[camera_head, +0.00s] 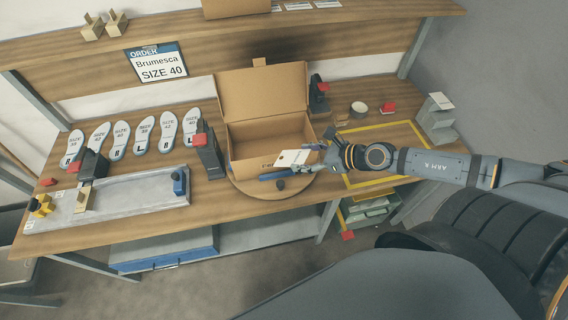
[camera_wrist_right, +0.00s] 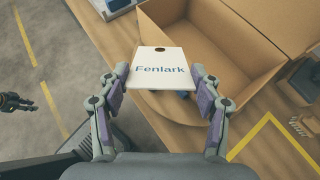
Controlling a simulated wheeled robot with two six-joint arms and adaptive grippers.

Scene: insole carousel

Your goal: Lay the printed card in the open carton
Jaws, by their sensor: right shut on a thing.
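The open carton (camera_head: 268,141) is brown, with its lid raised at the back and its inside looking empty. It stands on a round wooden turntable (camera_head: 250,187); the wrist view shows it at upper right (camera_wrist_right: 205,40). My right gripper (camera_head: 318,160) is shut on the white printed card (camera_head: 292,158), which reads "Fenlark" (camera_wrist_right: 158,70) in the wrist view, its fingers at the card's two sides. The card is held at the carton's front right corner, overlapping the wall in the picture. Its exact height cannot be told.
A black stand with a red block (camera_head: 206,152) is close left of the carton. A blue item (camera_head: 275,175) lies on the turntable front. Several insoles (camera_head: 120,140) and a grey tray (camera_head: 130,197) are left. A yellow-outlined area (camera_head: 395,137) is right.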

